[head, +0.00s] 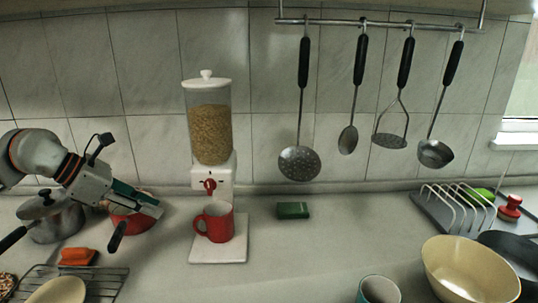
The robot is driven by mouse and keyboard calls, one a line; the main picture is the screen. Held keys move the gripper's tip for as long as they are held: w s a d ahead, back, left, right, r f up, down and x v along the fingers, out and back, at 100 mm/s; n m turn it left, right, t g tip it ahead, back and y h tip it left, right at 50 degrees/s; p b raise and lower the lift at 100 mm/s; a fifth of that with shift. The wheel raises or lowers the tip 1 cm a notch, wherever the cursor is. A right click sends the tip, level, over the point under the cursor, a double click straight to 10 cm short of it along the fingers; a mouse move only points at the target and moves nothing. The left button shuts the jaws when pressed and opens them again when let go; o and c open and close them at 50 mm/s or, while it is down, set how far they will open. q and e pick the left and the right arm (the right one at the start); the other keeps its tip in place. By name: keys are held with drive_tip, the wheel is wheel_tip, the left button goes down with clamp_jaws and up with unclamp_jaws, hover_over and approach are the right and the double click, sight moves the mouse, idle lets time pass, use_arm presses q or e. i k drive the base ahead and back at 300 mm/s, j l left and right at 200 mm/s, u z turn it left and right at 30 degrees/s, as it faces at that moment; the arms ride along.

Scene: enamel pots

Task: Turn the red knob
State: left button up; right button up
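The red knob (209,185) is on the front of a white cereal dispenser (226,177), just below its clear container of grain. A red mug (220,222) stands under the knob on the dispenser's white base. My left gripper (135,231) is left of the dispenser, in front of a red bowl (137,219) that it partly hides. Its fingers are apart with nothing seen between them, and it is clear of the knob. My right gripper is out of view.
A lidded grey pot (52,217) and an orange block (77,256) are at the left. A green sponge (293,210) lies right of the dispenser. A cream bowl (468,268), a teal-rimmed cup (379,290) and a dish rack (459,209) are at the right. The middle counter is mostly clear.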

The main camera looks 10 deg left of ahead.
sight(210, 184)
drive_tip(key=k, duration=1)
